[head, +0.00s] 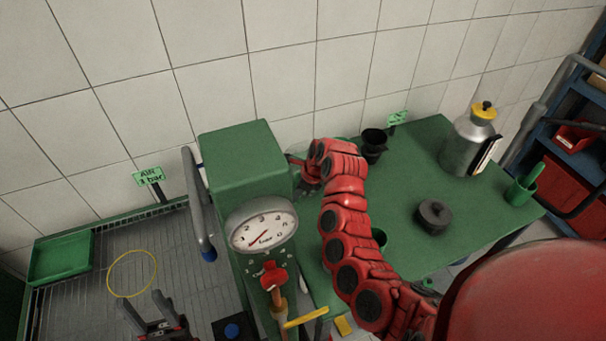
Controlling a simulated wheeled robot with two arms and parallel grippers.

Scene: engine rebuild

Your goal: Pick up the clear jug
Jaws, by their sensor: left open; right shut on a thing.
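I cannot make out the clear jug for certain. My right gripper (297,162) is at the end of the red arm, beside the right side of the green machine (246,158). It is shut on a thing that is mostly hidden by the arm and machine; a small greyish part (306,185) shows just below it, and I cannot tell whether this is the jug. My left gripper (146,303) is open and empty at the bottom left, over the grey ribbed tray (190,255).
The green table (400,225) bears a black cup (373,147), a dark round lidded part (433,216), a silver can with yellow top (465,145) and a green cup (520,190). A gauge (262,228) fronts the machine. A yellow ring (132,273) and green tray (62,257) are left.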

